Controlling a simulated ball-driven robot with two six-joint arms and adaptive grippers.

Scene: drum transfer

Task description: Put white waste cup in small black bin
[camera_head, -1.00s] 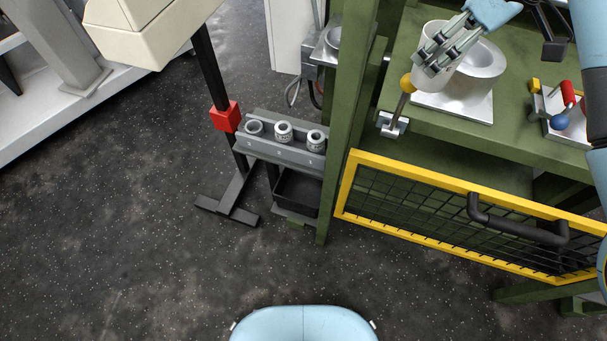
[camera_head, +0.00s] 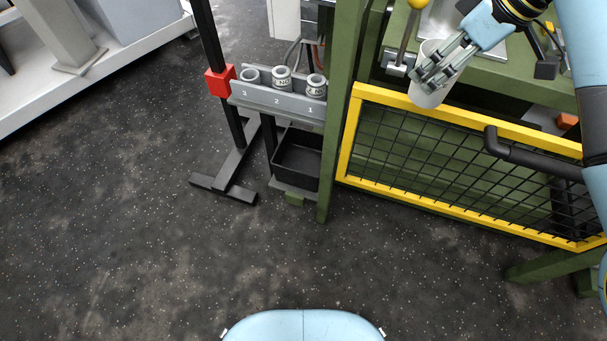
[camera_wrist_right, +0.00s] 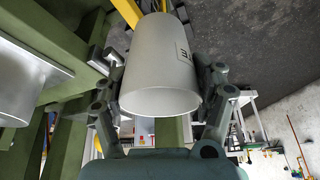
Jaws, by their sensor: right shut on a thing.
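My right gripper (camera_head: 441,68) is shut on the white waste cup (camera_head: 427,94) and holds it in the air near the top edge of the yellow-framed gate, at the front of the green bench. In the right wrist view the cup (camera_wrist_right: 163,65) sits between the two fingers, with a printed label on its side. The small black bin (camera_head: 297,158) stands low, under the grey rack, left of the green post; its inside looks dark and empty. My left gripper is not in view.
A green post (camera_head: 341,120) and the yellow-framed mesh gate (camera_head: 470,160) with a black handle stand between bin and right arm. The dark floor in front is clear.

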